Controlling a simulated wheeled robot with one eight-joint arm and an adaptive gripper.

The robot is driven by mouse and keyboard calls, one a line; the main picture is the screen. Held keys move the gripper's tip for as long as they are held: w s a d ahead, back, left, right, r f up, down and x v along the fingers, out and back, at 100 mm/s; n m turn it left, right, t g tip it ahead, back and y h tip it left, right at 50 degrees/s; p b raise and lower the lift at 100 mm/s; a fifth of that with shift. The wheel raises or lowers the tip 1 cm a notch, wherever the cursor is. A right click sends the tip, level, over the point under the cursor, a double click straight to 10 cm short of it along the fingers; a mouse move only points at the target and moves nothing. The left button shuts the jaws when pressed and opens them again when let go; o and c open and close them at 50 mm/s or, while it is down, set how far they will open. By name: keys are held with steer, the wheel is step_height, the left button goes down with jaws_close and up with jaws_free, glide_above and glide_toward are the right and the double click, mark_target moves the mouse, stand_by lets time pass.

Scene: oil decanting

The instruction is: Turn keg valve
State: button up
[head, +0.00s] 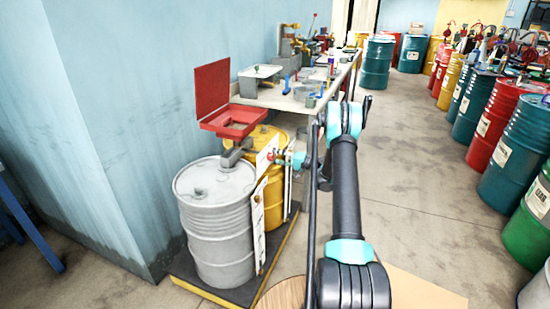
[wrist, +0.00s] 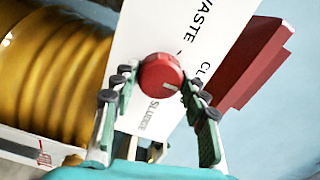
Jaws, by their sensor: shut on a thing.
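The red valve knob (wrist: 161,74) has a white mark on its face and sits in front of a white panel (wrist: 150,30) lettered "WASTE" and "SLUDGE"; another word is only partly readable. My gripper (wrist: 158,90) is closed around the knob, with a finger on each side of it. In the head view my gripper (head: 280,158) reaches left to the panel beside the yellow keg (head: 272,184), and the knob is small there. The yellow keg's ribbed side (wrist: 55,75) fills the left of the wrist view.
A grey keg (head: 217,230) stands in front of the yellow one on a dark pallet (head: 235,289). A red open-lidded tray (head: 232,120) sits above the kegs. A cluttered workbench (head: 290,99) runs behind along the blue wall. Coloured drums line the right; the floor between is clear.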

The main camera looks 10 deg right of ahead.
steer(key=shift+d, duration=0.1)
steer(key=o, duration=1.2)
steer(key=shift+c, duration=0.2)
steer(key=v, duration=1.2)
